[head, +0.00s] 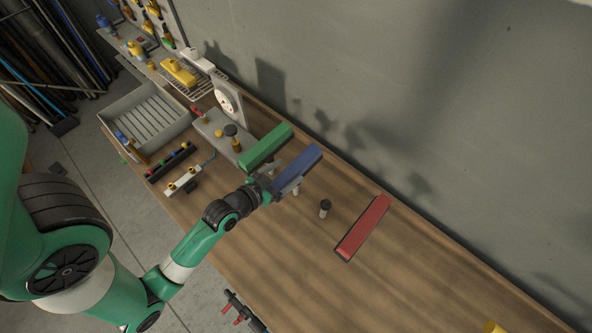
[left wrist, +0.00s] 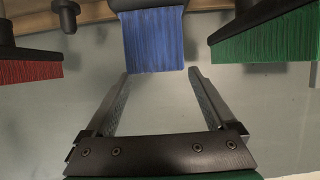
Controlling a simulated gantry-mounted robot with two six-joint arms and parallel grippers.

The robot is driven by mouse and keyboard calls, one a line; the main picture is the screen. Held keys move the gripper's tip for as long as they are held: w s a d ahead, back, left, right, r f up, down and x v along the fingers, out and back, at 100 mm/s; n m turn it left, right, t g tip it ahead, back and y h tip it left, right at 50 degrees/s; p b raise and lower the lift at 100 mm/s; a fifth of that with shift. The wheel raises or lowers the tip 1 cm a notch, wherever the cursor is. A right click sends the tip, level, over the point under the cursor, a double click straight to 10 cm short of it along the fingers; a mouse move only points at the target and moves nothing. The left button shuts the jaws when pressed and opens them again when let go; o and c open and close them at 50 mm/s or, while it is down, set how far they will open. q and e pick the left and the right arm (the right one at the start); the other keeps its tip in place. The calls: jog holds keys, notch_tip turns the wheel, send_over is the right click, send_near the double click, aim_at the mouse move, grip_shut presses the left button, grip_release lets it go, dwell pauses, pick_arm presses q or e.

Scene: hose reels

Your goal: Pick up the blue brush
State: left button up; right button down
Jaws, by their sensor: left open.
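The green brush (head: 266,146) is close on the left, the red brush (head: 363,228) further right. A small black-topped post (head: 325,208) stands between the blue and red brushes. A grey tray (head: 148,122) and hose fittings (head: 183,181) lie left. The wooden bench (head: 300,270) is clear in front.

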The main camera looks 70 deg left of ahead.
aim_at(293, 169)
pick_arm(q)
jog(key=x, duration=0.5)
jog(key=shift+a+f, duration=0.1)
jog(key=shift+f, duration=0.05)
jog(key=shift+c, duration=0.3)
grip_shut()
